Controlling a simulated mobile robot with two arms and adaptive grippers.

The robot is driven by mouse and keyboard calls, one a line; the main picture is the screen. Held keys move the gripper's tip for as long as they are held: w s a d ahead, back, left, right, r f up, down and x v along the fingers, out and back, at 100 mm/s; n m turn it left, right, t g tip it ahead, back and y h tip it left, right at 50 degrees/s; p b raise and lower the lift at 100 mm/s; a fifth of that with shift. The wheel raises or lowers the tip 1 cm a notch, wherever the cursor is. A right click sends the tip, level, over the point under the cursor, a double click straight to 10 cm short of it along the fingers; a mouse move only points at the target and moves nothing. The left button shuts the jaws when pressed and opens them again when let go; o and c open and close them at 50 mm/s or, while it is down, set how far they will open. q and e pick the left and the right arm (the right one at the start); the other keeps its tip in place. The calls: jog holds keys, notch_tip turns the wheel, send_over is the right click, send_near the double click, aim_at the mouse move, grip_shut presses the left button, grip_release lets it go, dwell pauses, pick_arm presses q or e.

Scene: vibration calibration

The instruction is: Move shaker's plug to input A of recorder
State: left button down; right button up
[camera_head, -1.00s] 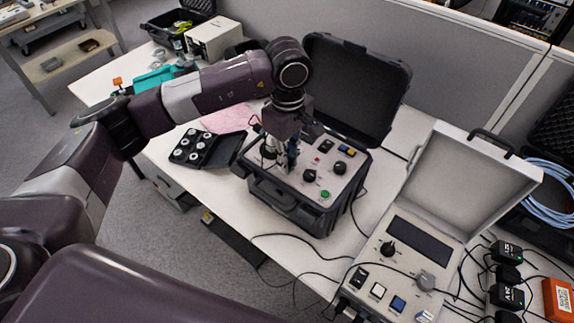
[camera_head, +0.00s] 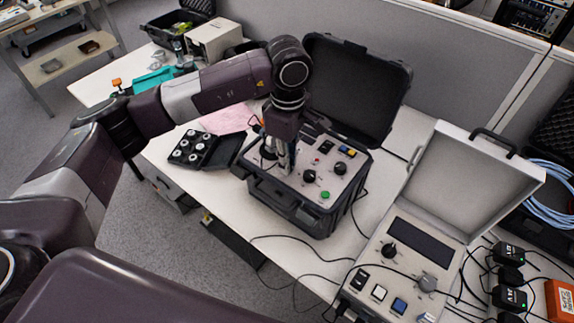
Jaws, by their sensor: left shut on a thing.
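A black case (camera_head: 278,199) with a grey panel of knobs, buttons and a green button stands open on the table in the middle of the head view. My left gripper (camera_head: 283,168) points down at the left part of this panel. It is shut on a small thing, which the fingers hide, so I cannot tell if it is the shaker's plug. A light grey instrument case (camera_head: 408,268) with a dark screen, knobs and square buttons stands open at the right, seemingly the recorder. Its input labels are not readable. My right gripper is not in view.
Black cables (camera_head: 290,239) run across the table between the two cases. A black tray (camera_head: 190,150) of round parts lies left of the black case, near a pink cloth (camera_head: 226,118). Black adapters (camera_head: 508,297) and an orange box (camera_head: 558,300) sit at far right.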

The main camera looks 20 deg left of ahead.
pick_arm(q)
jog(key=shift+n, duration=0.3)
jog(key=shift+n+b, duration=0.3)
jog(key=shift+n, duration=0.5)
jog(key=c, duration=1.8)
grip_release()
jog(key=shift+r, duration=0.1)
jog(key=shift+r+p, duration=1.15)
jog(key=shift+r, duration=1.25)
